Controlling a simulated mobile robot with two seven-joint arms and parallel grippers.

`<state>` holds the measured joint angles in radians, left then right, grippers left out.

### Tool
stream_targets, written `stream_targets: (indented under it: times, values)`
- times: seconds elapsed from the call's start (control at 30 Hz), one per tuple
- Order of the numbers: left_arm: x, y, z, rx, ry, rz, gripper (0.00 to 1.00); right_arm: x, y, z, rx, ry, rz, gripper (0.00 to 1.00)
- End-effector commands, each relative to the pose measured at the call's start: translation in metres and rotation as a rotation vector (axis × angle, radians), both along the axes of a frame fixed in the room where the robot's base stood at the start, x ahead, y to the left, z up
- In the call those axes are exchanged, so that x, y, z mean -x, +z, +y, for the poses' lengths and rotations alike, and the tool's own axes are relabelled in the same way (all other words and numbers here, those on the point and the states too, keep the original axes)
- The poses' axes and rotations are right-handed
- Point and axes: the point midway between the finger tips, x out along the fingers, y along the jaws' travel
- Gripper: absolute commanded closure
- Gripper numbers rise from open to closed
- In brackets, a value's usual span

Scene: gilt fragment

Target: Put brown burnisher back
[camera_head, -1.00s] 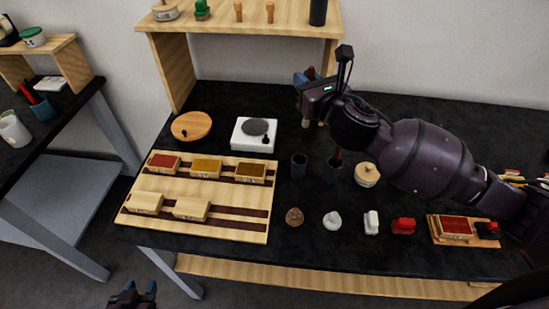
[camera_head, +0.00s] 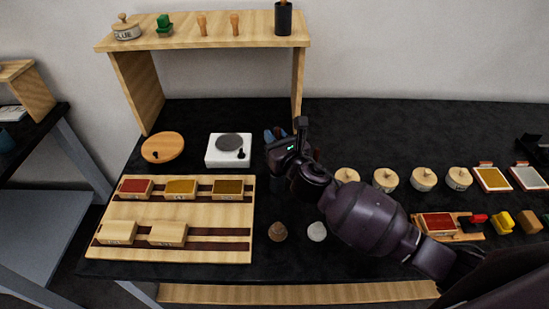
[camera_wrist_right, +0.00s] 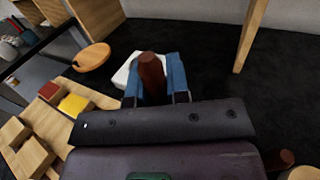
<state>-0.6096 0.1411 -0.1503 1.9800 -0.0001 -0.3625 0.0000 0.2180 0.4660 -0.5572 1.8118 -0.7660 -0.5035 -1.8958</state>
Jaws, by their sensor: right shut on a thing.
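The brown burnisher (camera_wrist_right: 152,75) shows in the right wrist view as a reddish-brown rounded handle standing between the blue fingers. My right gripper (camera_wrist_right: 154,80) is shut on it. In the head view my right gripper (camera_head: 274,136) is over the black table, just right of the white hotplate-like device, and the burnisher is hidden there. Another reddish-brown handle end (camera_wrist_right: 279,160) shows at the lower right of the wrist view. The dark cups seen earlier on the table are hidden behind my right arm. My left gripper is out of view.
A wooden rack (camera_head: 118,210) with several labelled blocks lies at the left. Behind it are a round wooden lid (camera_head: 162,148) and a white device (camera_head: 214,158). A wooden shelf (camera_head: 185,43) stands at the back. Several lidded pots (camera_head: 423,179) are at the right.

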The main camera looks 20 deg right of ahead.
Motion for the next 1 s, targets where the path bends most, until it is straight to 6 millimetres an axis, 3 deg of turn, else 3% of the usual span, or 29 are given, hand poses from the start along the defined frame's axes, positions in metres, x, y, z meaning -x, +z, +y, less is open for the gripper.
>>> stream_targets:
  times: [0.03,0.27,0.53,1.0]
  values:
    - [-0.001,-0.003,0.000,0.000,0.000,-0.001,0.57,0.001,-0.010,0.000,-0.002,0.000,0.004,1.00]
    - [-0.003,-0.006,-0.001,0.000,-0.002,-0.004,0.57,0.000,-0.025,0.000,-0.002,0.000,0.000,1.00]
    - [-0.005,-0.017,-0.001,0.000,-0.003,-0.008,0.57,0.000,-0.061,0.000,-0.003,-0.001,0.003,1.00]
    - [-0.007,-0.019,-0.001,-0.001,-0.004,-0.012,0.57,0.000,-0.067,0.000,-0.001,0.001,0.000,1.00]
